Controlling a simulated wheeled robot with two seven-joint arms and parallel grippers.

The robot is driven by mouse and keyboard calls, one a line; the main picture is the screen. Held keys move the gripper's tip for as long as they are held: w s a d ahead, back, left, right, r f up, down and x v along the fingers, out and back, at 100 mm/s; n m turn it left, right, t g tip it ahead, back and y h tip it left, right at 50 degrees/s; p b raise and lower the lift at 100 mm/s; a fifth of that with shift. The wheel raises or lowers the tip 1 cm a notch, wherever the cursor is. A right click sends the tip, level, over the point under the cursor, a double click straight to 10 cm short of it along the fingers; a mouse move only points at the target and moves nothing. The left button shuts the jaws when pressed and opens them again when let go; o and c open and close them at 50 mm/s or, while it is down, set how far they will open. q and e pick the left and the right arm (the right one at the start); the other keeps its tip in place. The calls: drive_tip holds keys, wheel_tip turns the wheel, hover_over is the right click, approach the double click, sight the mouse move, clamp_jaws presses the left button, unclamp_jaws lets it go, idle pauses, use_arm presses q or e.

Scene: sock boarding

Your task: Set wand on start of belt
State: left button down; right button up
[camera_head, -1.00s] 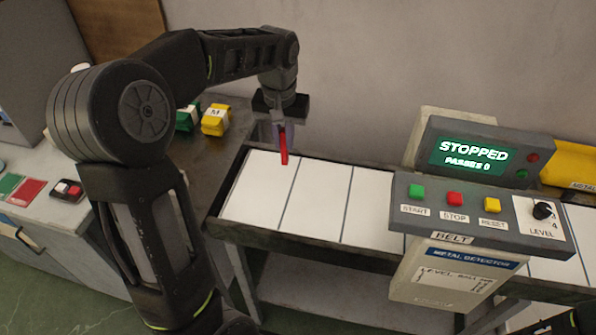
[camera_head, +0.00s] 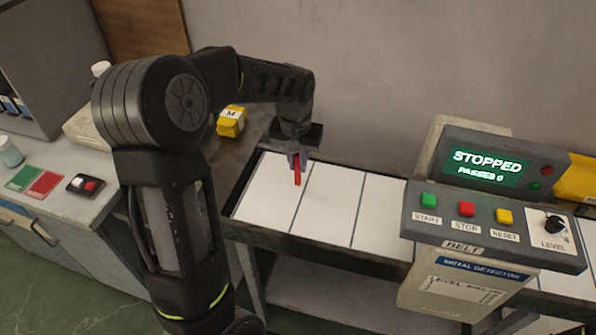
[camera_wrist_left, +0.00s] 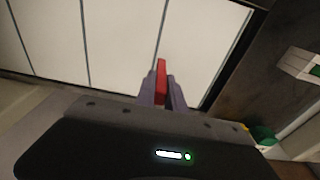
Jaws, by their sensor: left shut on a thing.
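The wand (camera_head: 297,174) is a short red stick. My left gripper (camera_head: 297,160) is shut on it and holds it pointing down over the left end of the belt. In the left wrist view the red wand (camera_wrist_left: 161,80) sticks out between the fingers of my left gripper (camera_wrist_left: 161,95). The belt (camera_head: 330,215) has white panels split by dark lines, inside a dark frame. Whether the wand's tip touches the belt cannot be told. My right gripper is not in view.
A metal detector (camera_head: 462,262) with a "STOPPED, PASSES 0" display (camera_head: 487,167) and START, STOP and RESET buttons straddles the belt to the right. A yellow block (camera_head: 231,121) marked M lies behind my left arm. A counter with red and green pads (camera_head: 45,184) is at left.

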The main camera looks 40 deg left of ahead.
sight(298, 184)
use_arm(q)
drive_tip(key=shift+f, duration=0.1)
drive_tip(key=shift+f, duration=1.75)
drive_tip(key=shift+f, duration=0.2)
drive_tip(key=c, duration=1.4)
unclamp_jaws()
drive_tip(key=shift+r, duration=0.15)
drive_tip(key=r, duration=0.4)
drive_tip(key=s+r, duration=0.1)
drive_tip(key=r, duration=0.7)
drive_tip(key=shift+s+d, duration=0.2)
drive_tip(key=shift+d, duration=0.05)
